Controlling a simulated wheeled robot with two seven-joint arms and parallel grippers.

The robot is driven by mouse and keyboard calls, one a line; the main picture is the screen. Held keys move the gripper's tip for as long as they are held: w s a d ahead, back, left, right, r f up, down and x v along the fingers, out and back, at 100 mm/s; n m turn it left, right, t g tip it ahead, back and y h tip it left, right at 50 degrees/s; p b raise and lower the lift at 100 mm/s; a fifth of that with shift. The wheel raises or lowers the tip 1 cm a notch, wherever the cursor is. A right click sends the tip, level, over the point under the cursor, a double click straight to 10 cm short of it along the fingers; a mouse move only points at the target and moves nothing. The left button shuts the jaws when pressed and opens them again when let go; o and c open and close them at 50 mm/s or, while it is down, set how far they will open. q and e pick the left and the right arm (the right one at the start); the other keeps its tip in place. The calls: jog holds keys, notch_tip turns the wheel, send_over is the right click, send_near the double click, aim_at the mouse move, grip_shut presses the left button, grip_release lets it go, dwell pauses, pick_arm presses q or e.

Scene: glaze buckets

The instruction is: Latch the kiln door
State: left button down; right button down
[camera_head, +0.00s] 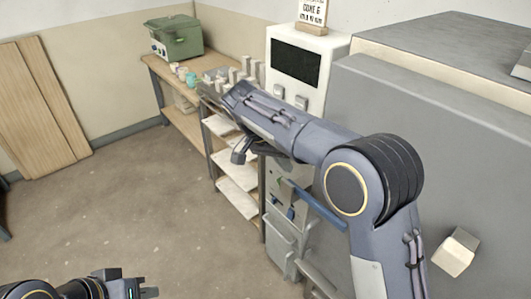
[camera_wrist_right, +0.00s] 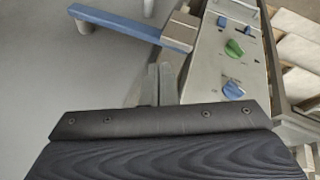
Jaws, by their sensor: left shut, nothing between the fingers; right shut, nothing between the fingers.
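The kiln (camera_head: 440,130) appears to be the large grey box filling the right side of the head view. A blue bar (camera_head: 318,208) sticks out at its left edge, below my right arm. The right wrist view shows a blue bar (camera_wrist_right: 120,22) with a beige block at its end; I cannot tell whether it is latched. My left gripper (camera_head: 140,286) is shut and empty at the bottom left, over the floor.
A panel with green and blue knobs (camera_wrist_right: 233,48) stands beside the bar. A white cabinet with a dark screen (camera_head: 295,63) and shelves with pale boards (camera_head: 236,168) stand behind my right arm. A beige block (camera_head: 455,251) sticks out at lower right.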

jog(key=a, duration=0.1)
jog(key=w+a+r, duration=0.1)
jog(key=w+a, duration=0.1)
jog(key=a, duration=0.1)
jog(key=shift+r, duration=0.4)
